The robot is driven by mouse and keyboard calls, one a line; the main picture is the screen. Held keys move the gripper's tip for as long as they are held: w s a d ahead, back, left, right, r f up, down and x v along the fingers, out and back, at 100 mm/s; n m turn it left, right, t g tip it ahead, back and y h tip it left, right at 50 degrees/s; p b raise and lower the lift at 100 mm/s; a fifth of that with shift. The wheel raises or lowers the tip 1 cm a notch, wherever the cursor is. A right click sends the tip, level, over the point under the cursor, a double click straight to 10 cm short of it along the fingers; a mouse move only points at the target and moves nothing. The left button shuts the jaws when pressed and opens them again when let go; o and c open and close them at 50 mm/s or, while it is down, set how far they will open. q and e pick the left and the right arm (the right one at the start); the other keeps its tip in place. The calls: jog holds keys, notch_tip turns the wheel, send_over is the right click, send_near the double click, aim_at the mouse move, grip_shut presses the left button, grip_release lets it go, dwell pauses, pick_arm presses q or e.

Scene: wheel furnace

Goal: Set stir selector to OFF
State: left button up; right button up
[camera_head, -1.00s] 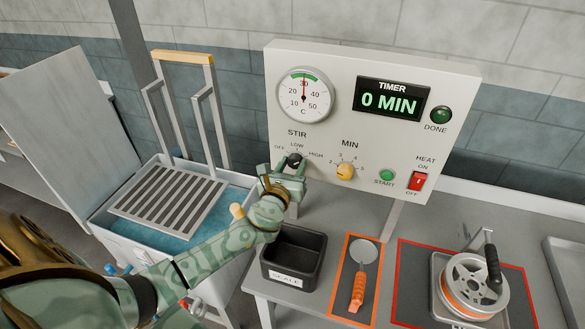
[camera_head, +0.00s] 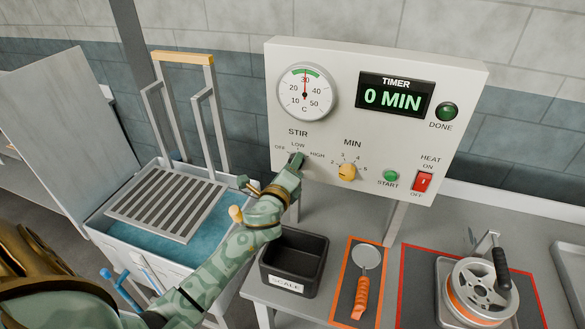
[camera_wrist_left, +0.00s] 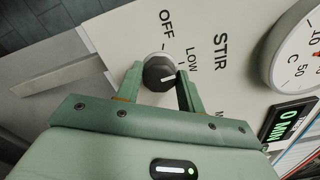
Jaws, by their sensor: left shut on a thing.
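The stir selector is a small dark round knob (camera_wrist_left: 158,73) with a white pointer mark, below the STIR label (camera_head: 298,132) on the white control panel (camera_head: 345,105). In the left wrist view its pointer faces roughly toward LOW, away from OFF (camera_wrist_left: 167,25). My left gripper (camera_wrist_left: 160,88) has one finger on each side of the knob and is shut on it. In the head view my left gripper (camera_head: 296,163) covers most of the knob. The HIGH label is hidden in the wrist view. My right gripper is not in view.
A yellow MIN knob (camera_head: 347,172), a green START button (camera_head: 391,176) and a red HEAT switch (camera_head: 423,182) sit to the right on the panel. A black SCALE tray (camera_head: 294,263) stands below my left arm. A water bath (camera_head: 150,245) with a grate is at left.

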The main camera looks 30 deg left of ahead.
pick_arm(q)
jog(key=shift+f+n+p, duration=0.2)
jog(key=shift+n+p, duration=0.6)
jog(key=shift+n, duration=5.2)
jog(key=o, duration=1)
jog(key=shift+s, duration=0.1)
